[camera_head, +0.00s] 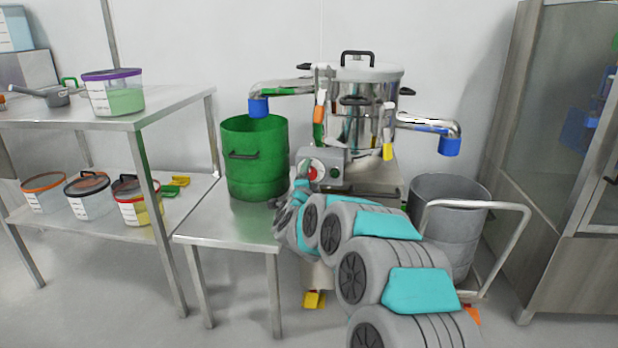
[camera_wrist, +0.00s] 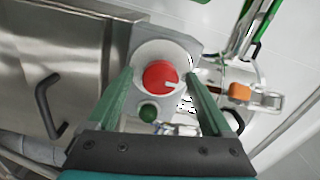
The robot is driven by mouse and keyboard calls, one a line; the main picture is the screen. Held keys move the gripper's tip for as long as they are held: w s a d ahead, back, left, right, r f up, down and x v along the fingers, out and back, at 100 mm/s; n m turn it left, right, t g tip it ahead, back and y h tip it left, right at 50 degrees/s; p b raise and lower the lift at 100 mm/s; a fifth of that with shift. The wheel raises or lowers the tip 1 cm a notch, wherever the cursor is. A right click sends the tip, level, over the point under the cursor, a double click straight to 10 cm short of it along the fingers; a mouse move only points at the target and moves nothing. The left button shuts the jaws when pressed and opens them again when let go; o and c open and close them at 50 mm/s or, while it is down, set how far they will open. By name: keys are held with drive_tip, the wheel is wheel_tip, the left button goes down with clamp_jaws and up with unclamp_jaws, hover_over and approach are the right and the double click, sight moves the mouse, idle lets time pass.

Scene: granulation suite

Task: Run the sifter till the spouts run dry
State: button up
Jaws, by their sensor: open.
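The sifter (camera_head: 365,72) is a steel drum with a lid, standing on a steel base at the centre. Its two spouts end in blue sleeves, the left sleeve (camera_head: 258,107) over a green bin (camera_head: 255,165) and the right sleeve (camera_head: 449,146) over a grey bin (camera_head: 450,195). A control box with a red knob (camera_head: 313,172) is on the sifter's front. In the wrist view the red knob (camera_wrist: 161,77) has a white pointer mark and a green button (camera_wrist: 148,112) beside it. My gripper (camera_wrist: 160,82) is open, its fingers on either side of the knob; contact is unclear.
The green bin stands on a low steel table (camera_head: 225,222). The grey bin sits by a cart handle (camera_head: 500,206). A steel shelf (camera_head: 130,122) with lidded tubs is at left, a cabinet (camera_head: 560,190) at right. Open floor lies at front left.

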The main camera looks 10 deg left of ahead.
drive_tip(key=shift+s, duration=0.15)
drive_tip(key=s, duration=0.7)
drive_tip(key=shift+s+a+b, duration=0.15)
drive_tip(key=shift+s+b, duration=0.1)
drive_tip(key=shift+b, duration=0.1)
